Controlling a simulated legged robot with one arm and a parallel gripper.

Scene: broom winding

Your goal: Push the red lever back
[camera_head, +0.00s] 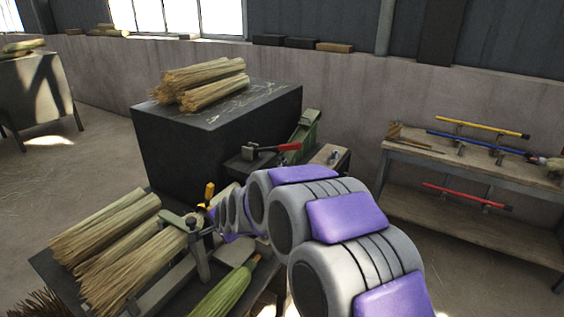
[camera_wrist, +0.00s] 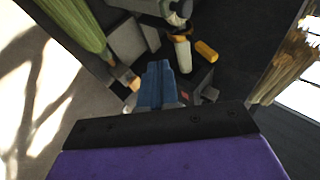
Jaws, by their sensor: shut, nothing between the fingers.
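The red lever (camera_head: 281,148) shows in the head view, lying roughly level on the dark machine behind my arm. My purple and grey arm reaches from the lower right toward the bench, and its far end is largely hidden behind its own links. In the wrist view my gripper (camera_wrist: 157,84) has its blue fingers together with nothing between them. The fingers point at dark machine parts. The red lever cannot be clearly made out in the wrist view, so its exact distance from the fingertips cannot be told.
A yellow handle (camera_head: 209,192) stands on the front bench, beside straw bundles (camera_head: 108,242) and a green broom bundle (camera_head: 226,289). A dark block (camera_head: 188,143) with more straw is behind. A wooden rack (camera_head: 470,168) with coloured handles stands right. Floor lies open at left.

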